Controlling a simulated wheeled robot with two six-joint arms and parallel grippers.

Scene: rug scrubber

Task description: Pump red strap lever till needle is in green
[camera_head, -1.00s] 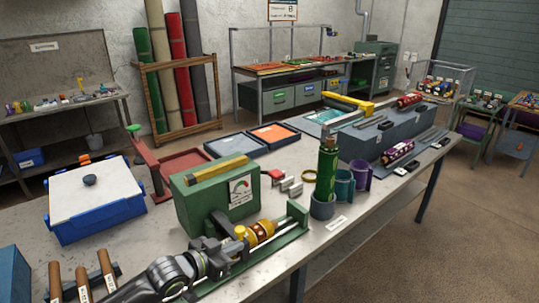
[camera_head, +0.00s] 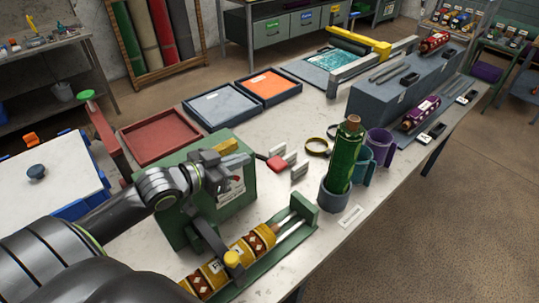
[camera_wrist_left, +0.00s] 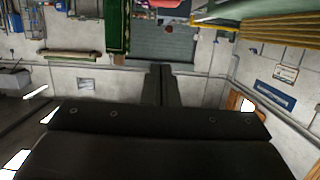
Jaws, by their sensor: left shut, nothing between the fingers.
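The green box (camera_head: 175,225) carries a gauge plate (camera_head: 236,196) on its front, partly hidden by my arm; its needle cannot be read. A red paddle-shaped handle (camera_head: 275,163) sticks out beyond the box's right end. In front, a yellow and brown patterned roll (camera_head: 252,244) lies in a green cradle (camera_head: 305,207), with a dark strap and a yellow knob (camera_head: 232,259) near it. My left gripper (camera_head: 238,160) is shut and empty above the box, beside its yellow top bar (camera_head: 226,146), short of the red handle. The wrist view shows its closed fingers (camera_wrist_left: 166,85) facing the room. My right gripper is not seen.
A green bottle (camera_head: 343,155) stands in a grey-blue cup, with purple and teal holders behind. Red tray (camera_head: 160,140), blue trays and a red post with a green knob (camera_head: 85,96) lie behind and left. Small grey blocks and a brass ring (camera_head: 317,147) sit near the red handle.

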